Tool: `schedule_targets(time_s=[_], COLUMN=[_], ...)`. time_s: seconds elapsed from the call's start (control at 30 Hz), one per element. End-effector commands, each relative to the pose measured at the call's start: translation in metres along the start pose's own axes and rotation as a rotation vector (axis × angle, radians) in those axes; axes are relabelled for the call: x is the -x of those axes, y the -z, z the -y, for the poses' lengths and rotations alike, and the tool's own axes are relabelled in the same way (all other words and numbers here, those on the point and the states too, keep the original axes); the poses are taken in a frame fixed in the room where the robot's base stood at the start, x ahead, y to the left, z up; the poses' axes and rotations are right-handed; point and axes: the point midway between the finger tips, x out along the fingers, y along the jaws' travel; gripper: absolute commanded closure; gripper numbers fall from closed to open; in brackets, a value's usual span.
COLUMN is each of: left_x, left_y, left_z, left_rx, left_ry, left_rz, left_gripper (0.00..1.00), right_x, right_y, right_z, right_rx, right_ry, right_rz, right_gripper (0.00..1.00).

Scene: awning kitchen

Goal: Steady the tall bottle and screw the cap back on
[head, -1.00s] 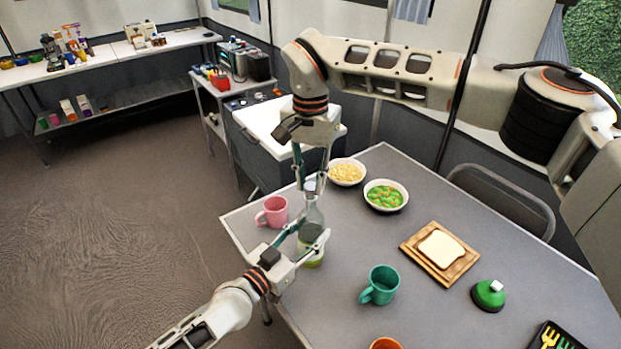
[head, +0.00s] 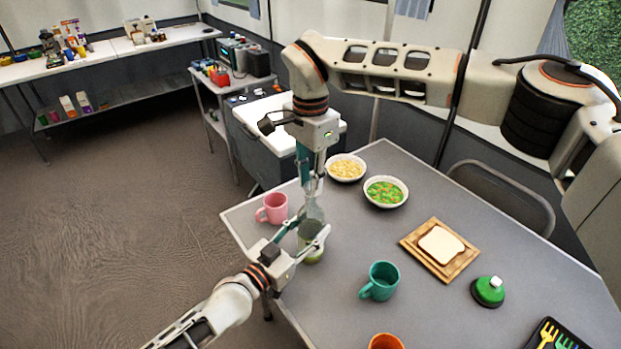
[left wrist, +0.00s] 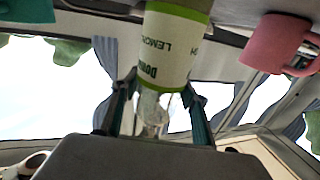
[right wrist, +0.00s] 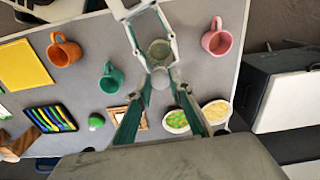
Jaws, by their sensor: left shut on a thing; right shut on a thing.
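The tall bottle (head: 311,243) stands upright near the table's left corner, clear at the neck with a green and white label. The label also shows upside down in the left wrist view (left wrist: 172,45). My left gripper (head: 312,229) is shut around the bottle's body from the front left. My right gripper (head: 313,190) points straight down above it, its fingertips closed at the bottle's top. In the right wrist view a small pale round piece, which looks like the cap (right wrist: 161,76), sits between those fingertips. The cap is mostly hidden in the head view; I cannot tell how it is seated.
A pink mug (head: 272,209) stands close left of the bottle. Bowls of yellow food (head: 346,169) and vegetables (head: 385,192) lie behind right. A teal mug (head: 381,281), bread board (head: 440,251), green lidded item (head: 488,291) and orange mug (head: 386,342) are to the right and front.

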Motion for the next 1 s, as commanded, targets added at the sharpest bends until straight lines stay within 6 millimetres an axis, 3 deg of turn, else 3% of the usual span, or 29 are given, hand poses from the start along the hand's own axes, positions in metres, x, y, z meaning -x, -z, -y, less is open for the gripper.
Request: schedule_targets(time_s=[1.0], left_x=[0.0001], left_y=[-0.0005], left_z=[0.0001], left_rx=[0.000], left_ry=[0.000], left_rz=[0.001], left_gripper=[1.00], right_x=[-0.0006], right_y=[0.0013], right_z=[0.0013], right_rx=[-1.824], right_ry=[0.000], right_rz=[0.000], right_gripper=[0.85])
